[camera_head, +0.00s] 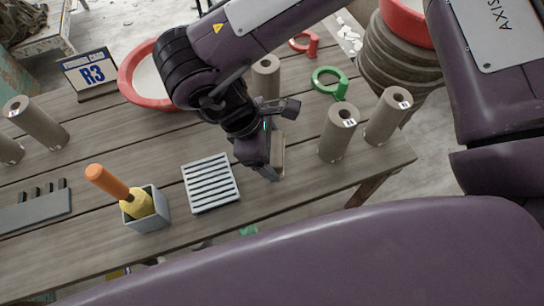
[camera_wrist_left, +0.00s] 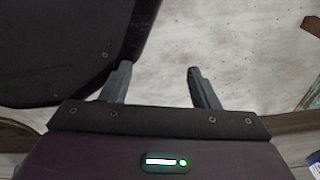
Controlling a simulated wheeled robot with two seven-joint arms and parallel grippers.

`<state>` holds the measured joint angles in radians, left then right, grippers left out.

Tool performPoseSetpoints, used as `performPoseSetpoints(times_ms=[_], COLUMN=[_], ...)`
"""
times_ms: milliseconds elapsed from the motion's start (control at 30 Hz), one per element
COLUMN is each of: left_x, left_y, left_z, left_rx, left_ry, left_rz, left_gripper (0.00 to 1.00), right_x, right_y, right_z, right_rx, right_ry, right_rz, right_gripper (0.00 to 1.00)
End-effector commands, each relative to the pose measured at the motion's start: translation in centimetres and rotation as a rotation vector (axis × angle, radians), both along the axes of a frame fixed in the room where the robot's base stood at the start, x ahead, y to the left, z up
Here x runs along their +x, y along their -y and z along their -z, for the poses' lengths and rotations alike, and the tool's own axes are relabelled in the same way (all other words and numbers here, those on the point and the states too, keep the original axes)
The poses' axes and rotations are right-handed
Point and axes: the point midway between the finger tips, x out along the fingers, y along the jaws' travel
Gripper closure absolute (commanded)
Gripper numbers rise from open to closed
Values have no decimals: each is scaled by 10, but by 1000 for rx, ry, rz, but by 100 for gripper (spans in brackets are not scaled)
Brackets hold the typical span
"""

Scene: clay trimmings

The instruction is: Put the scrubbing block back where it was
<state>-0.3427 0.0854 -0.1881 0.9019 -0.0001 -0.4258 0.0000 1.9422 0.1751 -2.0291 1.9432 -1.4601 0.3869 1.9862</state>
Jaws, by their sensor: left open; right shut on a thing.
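My right gripper (camera_head: 272,168) is low over the table's front right part in the head view. It is shut on a tan block (camera_head: 279,152), which I take for the scrubbing block; the gripper hides part of it. I cannot tell whether the block touches the table. A pale slatted rack (camera_head: 211,184) lies just left of the gripper, with nothing on it. My left gripper (camera_wrist_left: 160,76) shows only in the left wrist view, its two fingers apart and empty over a pale floor.
A grey box (camera_head: 148,218) holds an orange-handled yellow tool (camera_head: 122,190). Several brown-grey cylinders stand about, two of them right of the gripper (camera_head: 338,135) (camera_head: 387,118). A red-rimmed basin (camera_head: 127,84), an R3 card (camera_head: 90,73) and a green ring (camera_head: 328,80) are farther back.

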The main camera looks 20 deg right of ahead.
Motion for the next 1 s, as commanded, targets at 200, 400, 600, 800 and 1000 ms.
performPoseSetpoints(times_ms=[200,400,600,800,1000], left_x=[9,11,9,13,24], left_y=[2,2,2,3,5], left_z=[-1,-3,0,-1,-5], left_rx=[-1,-2,-1,0,-3], left_ry=[5,9,2,-1,15], left_rz=[-1,-2,-2,-2,-3], left_gripper=[45,45,45,45,45], right_x=[-1,0,-1,-1,-2], right_y=[0,0,0,0,1], right_z=[31,32,36,43,49], right_rx=[-1,0,0,0,-1], right_ry=[-4,0,-2,-2,-4], right_rz=[0,-1,-1,0,0], right_gripper=[44,44,44,44,44])
